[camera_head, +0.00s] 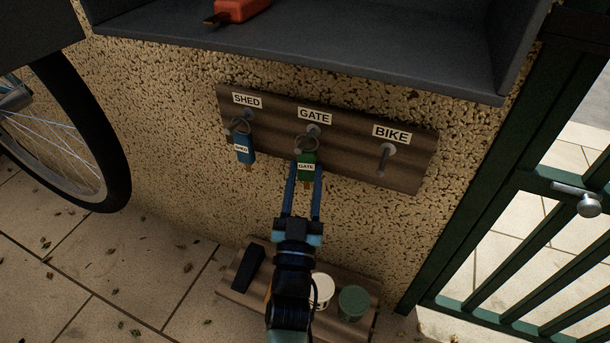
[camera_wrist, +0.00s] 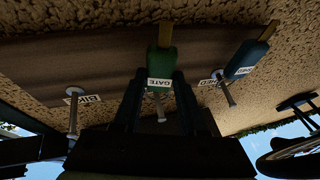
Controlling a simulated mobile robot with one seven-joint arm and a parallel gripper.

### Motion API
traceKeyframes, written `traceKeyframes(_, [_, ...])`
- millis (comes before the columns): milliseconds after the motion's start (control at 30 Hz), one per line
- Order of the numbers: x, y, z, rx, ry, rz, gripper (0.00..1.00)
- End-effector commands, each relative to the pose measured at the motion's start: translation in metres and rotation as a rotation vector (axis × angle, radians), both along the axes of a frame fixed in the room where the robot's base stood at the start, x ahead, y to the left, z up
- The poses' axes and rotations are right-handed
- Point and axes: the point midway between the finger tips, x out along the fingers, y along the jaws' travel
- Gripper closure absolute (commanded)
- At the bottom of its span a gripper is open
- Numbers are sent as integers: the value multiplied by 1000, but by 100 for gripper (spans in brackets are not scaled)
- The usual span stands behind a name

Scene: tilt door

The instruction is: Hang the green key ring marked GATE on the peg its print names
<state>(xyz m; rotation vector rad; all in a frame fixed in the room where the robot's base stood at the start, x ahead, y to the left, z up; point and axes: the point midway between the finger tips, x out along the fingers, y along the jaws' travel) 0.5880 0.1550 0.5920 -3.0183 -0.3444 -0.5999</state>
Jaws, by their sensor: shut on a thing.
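My gripper (camera_head: 304,182) is shut on the green GATE fob (camera_head: 307,164), which hangs below its ring (camera_head: 306,143). The ring overlaps the lower part of the GATE peg (camera_head: 312,131) in the head view; whether it is around the peg or in front of it I cannot tell. In the wrist view, which is upside down, the green fob (camera_wrist: 160,61) is between my fingertips, with the GATE peg (camera_wrist: 160,106) beyond them. The ring is not clear there. The wooden peg board (camera_head: 345,148) is on the wall.
A blue fob (camera_head: 244,148) hangs at the SHED peg, left of mine. The BIKE peg (camera_head: 384,158) is bare. A dark shelf (camera_head: 330,62) juts out above. A low board (camera_head: 238,296) with pots is below, a green gate (camera_head: 470,210) at right, a bicycle wheel (camera_head: 115,150) at left.

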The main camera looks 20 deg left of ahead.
Motion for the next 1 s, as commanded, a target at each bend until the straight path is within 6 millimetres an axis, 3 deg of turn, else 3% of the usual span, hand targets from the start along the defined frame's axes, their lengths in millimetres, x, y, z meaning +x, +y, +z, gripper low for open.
traceKeyframes(300, [0,0,-3,0,-1,0,100])
traceKeyframes(333, [0,0,-2,0,-1,0,53])
traceKeyframes(500, [0,0,-2,0,0,0,24])
traceKeyframes(833, [-2,-1,-3,0,1,-1,24])
traceKeyframes(1000, [-17,-5,-9,0,3,-3,24])
